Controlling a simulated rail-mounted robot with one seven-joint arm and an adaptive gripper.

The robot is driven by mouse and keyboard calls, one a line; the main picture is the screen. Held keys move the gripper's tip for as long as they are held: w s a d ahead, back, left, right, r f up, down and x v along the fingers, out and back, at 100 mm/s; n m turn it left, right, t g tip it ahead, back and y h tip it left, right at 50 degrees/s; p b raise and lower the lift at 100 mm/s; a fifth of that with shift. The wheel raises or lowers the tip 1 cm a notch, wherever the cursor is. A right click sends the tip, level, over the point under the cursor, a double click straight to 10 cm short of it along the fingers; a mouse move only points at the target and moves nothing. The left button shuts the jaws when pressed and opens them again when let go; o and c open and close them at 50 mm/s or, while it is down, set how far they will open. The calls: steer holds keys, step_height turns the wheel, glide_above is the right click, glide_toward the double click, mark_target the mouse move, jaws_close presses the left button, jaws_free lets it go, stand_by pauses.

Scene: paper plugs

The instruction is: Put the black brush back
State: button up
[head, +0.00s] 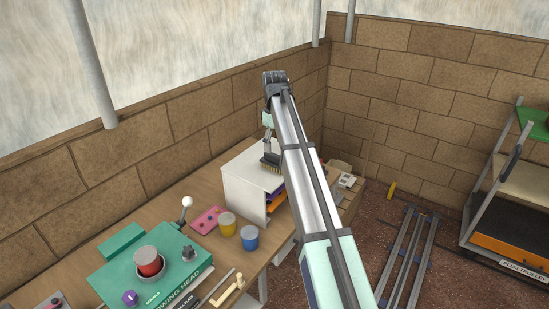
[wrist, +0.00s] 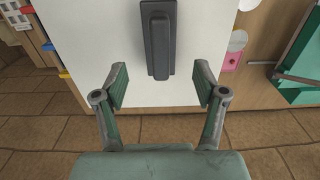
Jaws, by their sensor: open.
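The black brush (wrist: 158,40) is on the white top of a small cabinet (wrist: 95,60). In the wrist view its long dark body points toward me, and its near end reaches between my fingertips without visible contact. My gripper (wrist: 160,85) is open, with one finger on each side of the brush's near end and clear gaps to both. In the head view the brush (head: 270,161) shows as a dark block with pale bristles on the cabinet (head: 244,180), partly behind my arm. My gripper's fingertips are hard to make out there.
The cabinet's open front holds orange and purple items (head: 275,202). Yellow (head: 227,225) and blue (head: 250,238) pots, a pink piece (head: 207,220) and a green machine (head: 150,275) with a white-knobbed lever stand on the wooden bench. A brick wall (head: 215,115) runs behind.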

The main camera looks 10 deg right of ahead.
mark_target(275, 154)
steer(key=shift+r+b, duration=0.35)
steer(key=shift+r, duration=1.7)
